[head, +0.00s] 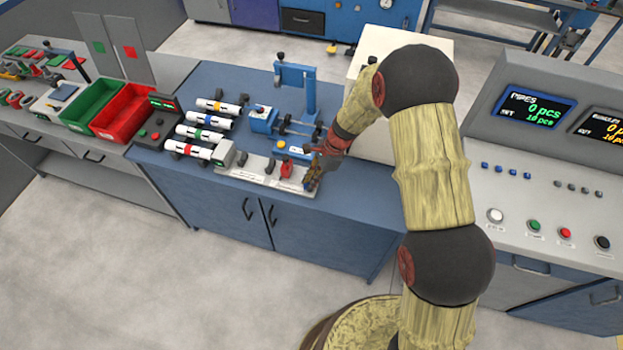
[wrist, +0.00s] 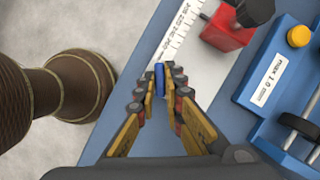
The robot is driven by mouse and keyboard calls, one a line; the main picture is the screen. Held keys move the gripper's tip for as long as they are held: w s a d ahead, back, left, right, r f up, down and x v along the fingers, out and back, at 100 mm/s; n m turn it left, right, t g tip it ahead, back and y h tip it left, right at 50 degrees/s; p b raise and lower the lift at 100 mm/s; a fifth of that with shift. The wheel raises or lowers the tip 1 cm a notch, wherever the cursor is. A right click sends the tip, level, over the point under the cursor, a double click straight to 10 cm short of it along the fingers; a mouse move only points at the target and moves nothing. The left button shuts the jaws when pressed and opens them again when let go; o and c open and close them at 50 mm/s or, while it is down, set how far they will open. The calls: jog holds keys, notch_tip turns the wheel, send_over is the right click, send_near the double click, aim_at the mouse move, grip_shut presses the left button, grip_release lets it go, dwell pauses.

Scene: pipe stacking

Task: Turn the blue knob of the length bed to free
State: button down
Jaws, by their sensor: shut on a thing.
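The blue knob (wrist: 159,75) shows in the wrist view as a narrow blue bar between my fingertips, at the end of the length bed. My gripper (wrist: 160,92) is shut on it, with one finger on each side. The length bed (wrist: 178,48) is a pale plate with a printed ruler scale. In the head view the length bed (head: 250,171) lies along the front edge of the blue bench, and my gripper (head: 314,178) is at its right end. There the knob is hidden by my gripper. Any marking for free or locked is not readable.
A red block (wrist: 228,30) with a black knob sits on the bed just right of my fingers. A blue fixture with a yellow button (wrist: 298,36) stands further right. Banded white pipes (head: 205,133) lie on a rack at left. Floor is open in front of the bench.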

jog(key=n+g+p, duration=0.1)
jog(key=n, duration=0.2)
jog(key=n+g, duration=0.1)
jog(key=n, duration=0.1)
jog(key=shift+w+a+n+h+p, duration=0.1)
jog(key=shift+w+n+h+p, duration=0.1)
jog(key=shift+n+h+p, duration=0.2)
jog(key=n+h, duration=0.1)
jog(key=n, duration=0.2)
jog(key=n+g+h, duration=0.1)
jog(key=n, duration=0.1)
jog(key=shift+a+n, duration=0.15)
jog(key=shift+n, duration=0.25)
jog(key=c, duration=2)
grip_release()
jog(key=shift+o, duration=0.5)
jog(key=shift+w+r, duration=0.1)
jog(key=v, duration=1.1)
jog(key=shift+w+r, duration=0.3)
jog(key=shift+r, duration=0.05)
